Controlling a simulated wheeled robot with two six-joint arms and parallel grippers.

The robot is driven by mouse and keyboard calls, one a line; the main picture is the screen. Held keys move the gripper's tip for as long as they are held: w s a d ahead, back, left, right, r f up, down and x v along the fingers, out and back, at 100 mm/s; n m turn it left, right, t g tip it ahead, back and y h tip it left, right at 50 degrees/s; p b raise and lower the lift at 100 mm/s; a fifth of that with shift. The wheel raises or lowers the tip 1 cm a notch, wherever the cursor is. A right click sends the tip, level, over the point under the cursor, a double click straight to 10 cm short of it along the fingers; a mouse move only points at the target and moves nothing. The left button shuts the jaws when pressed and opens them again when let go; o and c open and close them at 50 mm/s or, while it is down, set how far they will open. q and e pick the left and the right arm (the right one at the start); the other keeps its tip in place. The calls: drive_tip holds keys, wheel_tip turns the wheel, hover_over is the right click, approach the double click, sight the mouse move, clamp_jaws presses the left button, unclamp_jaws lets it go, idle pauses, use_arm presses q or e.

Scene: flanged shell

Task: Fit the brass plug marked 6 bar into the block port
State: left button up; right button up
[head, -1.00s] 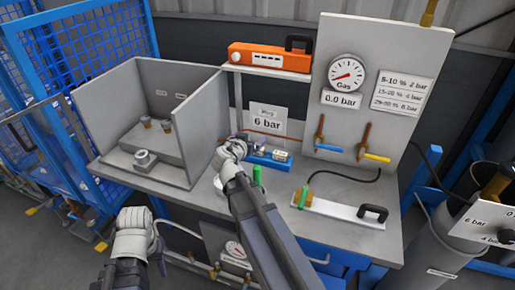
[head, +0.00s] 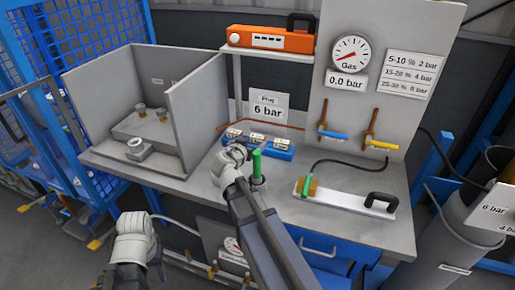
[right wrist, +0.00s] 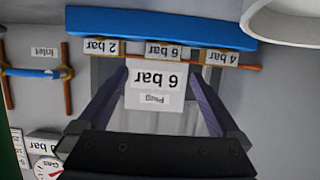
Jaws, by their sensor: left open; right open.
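A blue rack (head: 284,152) with three small labelled pieces stands on the bench. In the right wrist view the rack (right wrist: 160,22) appears upside down, with labels 2 bar, 6 bar (right wrist: 163,52) and 4 bar. Brass shows only as thin edges there, so the plug's shape is unclear. A grey block with a round raised port (head: 141,150) sits at the front of the walled enclosure. My right gripper (head: 236,156) is just in front of the rack, its fingers (right wrist: 158,85) open and empty. My left gripper (head: 135,243) is open, low, in front of the bench.
A green cylinder (head: 257,164) stands close right of my right gripper. A white bar with a black handle (head: 380,205) lies on the right. The enclosure's side wall (head: 196,112) separates block and rack. A "Plug 6 bar" sign (head: 268,108) stands behind the rack.

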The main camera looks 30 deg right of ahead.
sight(256, 139)
use_arm(q)
drive_tip(key=shift+f+b, duration=0.35)
drive_tip(key=shift+f, duration=0.45)
use_arm(e)
drive_tip(key=shift+f, duration=0.8)
drive_tip(key=shift+b+x, duration=0.4)
drive_tip(key=shift+x, duration=0.7)
drive_tip(key=shift+w+d, duration=0.5)
drive_tip(key=shift+w, duration=0.05)
drive_tip(key=b+x, duration=0.1)
drive_tip(key=x, duration=0.3)
drive_tip(key=shift+w+d+r, duration=0.1)
drive_tip(key=shift+w, duration=0.1)
use_arm(q)
drive_tip(key=shift+f, duration=0.9)
use_arm(e)
drive_tip(key=shift+c, duration=0.4)
drive_tip(key=c, duration=1.3)
